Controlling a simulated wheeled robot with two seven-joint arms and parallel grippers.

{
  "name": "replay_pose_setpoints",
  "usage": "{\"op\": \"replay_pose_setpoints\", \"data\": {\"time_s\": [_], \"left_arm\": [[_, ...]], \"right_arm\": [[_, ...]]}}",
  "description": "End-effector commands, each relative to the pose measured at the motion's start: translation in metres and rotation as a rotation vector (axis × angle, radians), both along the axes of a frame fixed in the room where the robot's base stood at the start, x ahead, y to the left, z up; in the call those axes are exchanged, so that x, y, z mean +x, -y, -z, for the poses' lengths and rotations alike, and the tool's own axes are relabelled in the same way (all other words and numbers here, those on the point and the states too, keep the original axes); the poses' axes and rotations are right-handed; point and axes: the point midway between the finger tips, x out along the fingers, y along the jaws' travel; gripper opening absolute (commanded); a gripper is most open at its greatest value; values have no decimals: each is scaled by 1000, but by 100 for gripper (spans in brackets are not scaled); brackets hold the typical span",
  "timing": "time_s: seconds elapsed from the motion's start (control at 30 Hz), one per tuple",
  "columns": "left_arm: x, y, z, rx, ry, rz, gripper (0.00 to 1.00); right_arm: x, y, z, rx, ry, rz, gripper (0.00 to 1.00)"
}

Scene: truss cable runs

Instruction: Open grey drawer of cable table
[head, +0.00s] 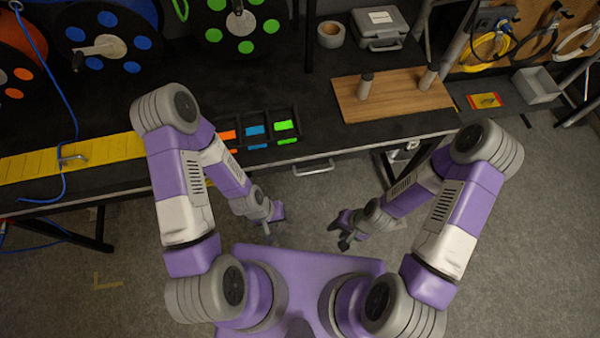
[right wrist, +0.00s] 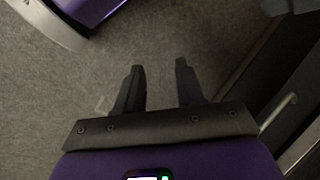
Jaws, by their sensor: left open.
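The cable table (head: 330,142) is a long dark bench across the head view. Under its front edge, near the middle, the grey drawer shows a pale bar handle (head: 314,168); most of its front is hidden from above, and how far it stands out is hard to tell. My left gripper (head: 272,220) hangs in front of the table, below and left of the handle, apart from it. My right gripper (head: 345,232) is below and right of the handle, also apart. In the right wrist view its two fingers (right wrist: 158,88) are spread with only floor between them.
On the table are cable reels (head: 105,42), a yellow strip (head: 70,158), a tray of coloured pieces (head: 258,130), a wooden board with two pegs (head: 395,95), a tape roll (head: 331,34) and a grey case (head: 380,27). The floor in front is clear.

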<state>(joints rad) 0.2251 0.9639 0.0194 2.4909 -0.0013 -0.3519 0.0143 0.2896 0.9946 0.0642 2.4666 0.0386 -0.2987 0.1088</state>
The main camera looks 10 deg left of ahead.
Motion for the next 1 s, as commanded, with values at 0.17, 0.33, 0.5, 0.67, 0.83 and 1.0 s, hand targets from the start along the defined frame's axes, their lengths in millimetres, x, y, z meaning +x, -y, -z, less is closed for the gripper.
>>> {"op": "replay_pose_setpoints", "data": {"time_s": [0.17, 0.33, 0.5, 0.67, 0.83, 1.0], "left_arm": [[0, 1, 35, -1, 1, 1, 43], [0, 1, 68, -1, 1, 1, 43], [0, 0, 94, 0, 0, 0, 43], [0, 1, 109, 0, 0, 1, 43], [0, 0, 115, 0, 0, 1, 43], [0, 0, 118, 0, 0, 1, 43]], "right_arm": [[-17, -32, 46, 166, -425, 521, 38], [7, -74, 54, 413, -1014, 1095, 38], [70, -75, 33, 696, -1628, 1459, 38], [121, -42, 11, 916, -2066, 1546, 38], [144, -18, -1, 1021, -2281, 1525, 38], [154, -32, -6, 1028, -2310, 1517, 38]]}}
